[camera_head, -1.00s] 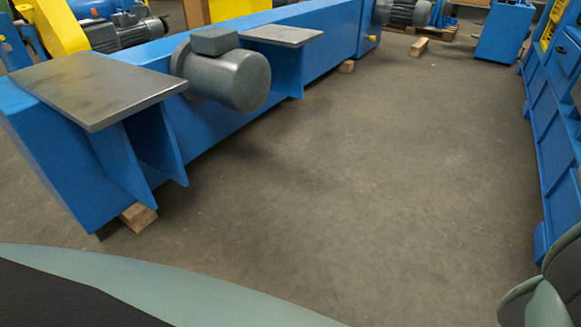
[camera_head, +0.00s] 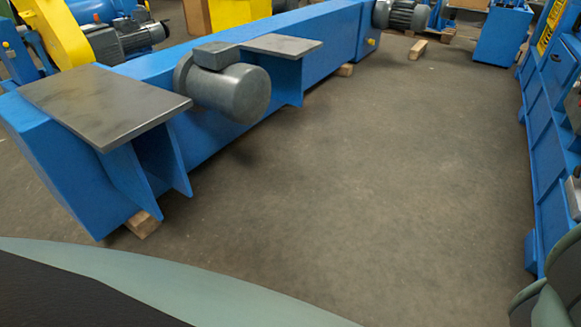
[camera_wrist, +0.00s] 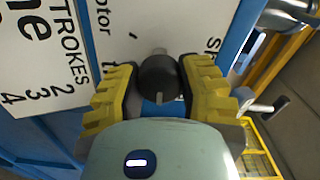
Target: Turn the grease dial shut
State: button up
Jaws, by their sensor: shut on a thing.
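In the wrist view my gripper (camera_wrist: 160,88) has its two yellow ribbed fingers closed on a round black dial (camera_wrist: 158,76), one on each side. The dial has a light pointer mark on its face, pointing toward the bottom of the picture. It sits at a white label plate (camera_wrist: 130,30) with black lettering, including "STROKES" and a column of numbers. Part of the lettering is hidden behind the fingers and dial. The head view does not show the gripper or the dial.
In the head view, a blue machine (camera_head: 553,150) stands along the right edge. A long blue beam frame (camera_head: 175,160) with a grey motor (camera_head: 235,90) lies on wooden blocks at left. The grey floor (camera_head: 380,190) between them is clear. A metal handle (camera_wrist: 265,108) is right of my fingers.

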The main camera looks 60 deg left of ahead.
jog(key=n+p, duration=0.2)
jog(key=n, duration=0.2)
jog(key=shift+w+r+n, duration=0.1)
jog(key=shift+r+n, duration=0.05)
jog(key=shift+n, duration=0.15)
jog(key=n+p, duration=0.1)
jog(key=n, duration=0.2)
jog(key=shift+n+p, duration=0.35)
jog(key=shift+n, duration=0.75)
jog(key=shift+d+n, duration=0.1)
jog(key=shift+n, duration=0.5)
jog(key=shift+n, duration=1.1)
dwell(0.6)
jog(key=shift+w+r+n, duration=0.1)
jog(key=shift+n, duration=0.8)
jog(key=shift+n+b, duration=0.5)
jog(key=shift+n, duration=0.8)
